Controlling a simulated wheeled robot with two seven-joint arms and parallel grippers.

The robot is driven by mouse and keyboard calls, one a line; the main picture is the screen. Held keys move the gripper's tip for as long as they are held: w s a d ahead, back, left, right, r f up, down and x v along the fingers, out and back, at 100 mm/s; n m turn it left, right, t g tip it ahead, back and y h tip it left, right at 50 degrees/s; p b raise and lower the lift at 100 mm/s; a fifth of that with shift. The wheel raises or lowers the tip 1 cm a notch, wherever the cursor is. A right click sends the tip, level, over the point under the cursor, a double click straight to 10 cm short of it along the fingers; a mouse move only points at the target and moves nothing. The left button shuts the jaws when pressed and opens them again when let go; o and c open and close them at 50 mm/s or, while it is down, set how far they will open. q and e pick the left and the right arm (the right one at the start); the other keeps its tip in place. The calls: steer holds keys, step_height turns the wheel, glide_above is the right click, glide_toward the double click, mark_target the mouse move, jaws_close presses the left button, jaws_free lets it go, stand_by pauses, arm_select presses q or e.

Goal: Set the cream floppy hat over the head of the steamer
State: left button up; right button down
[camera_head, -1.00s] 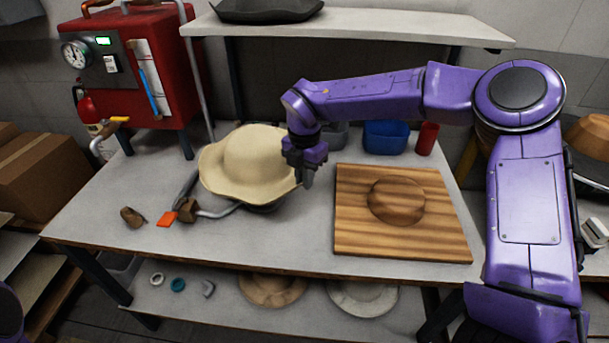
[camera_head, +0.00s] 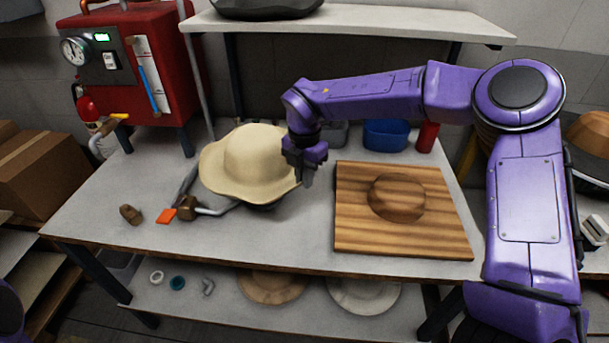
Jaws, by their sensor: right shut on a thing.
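The cream floppy hat (camera_head: 252,158) is at the back left of the table's middle, crown up and about level. It sits over a dark rounded base that shows a little under its front brim, with a grey hose leading to it; this looks like the steamer head (camera_head: 262,206), mostly hidden by the hat. My right gripper (camera_head: 305,176) is shut on the right edge of the hat's brim. I cannot tell whether the hat rests fully on the head. My left gripper is not in view; only a bit of purple arm shows at the lower left edge.
A wooden board with a domed block (camera_head: 398,205) lies to the right on the table (camera_head: 290,240). A blue bin (camera_head: 386,134) and a red can (camera_head: 427,137) stand behind it. An orange piece (camera_head: 166,216) and a brown object (camera_head: 131,214) lie at left. The red boiler (camera_head: 150,60) stands behind.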

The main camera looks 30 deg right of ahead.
steer(key=shift+f, duration=0.2)
steer(key=c, duration=1.1)
jaws_free()
step_height(320, 180, up, 11)
steer(key=b, duration=0.1)
steer(key=shift+f, duration=0.2)
steer(key=shift+f, duration=0.1)
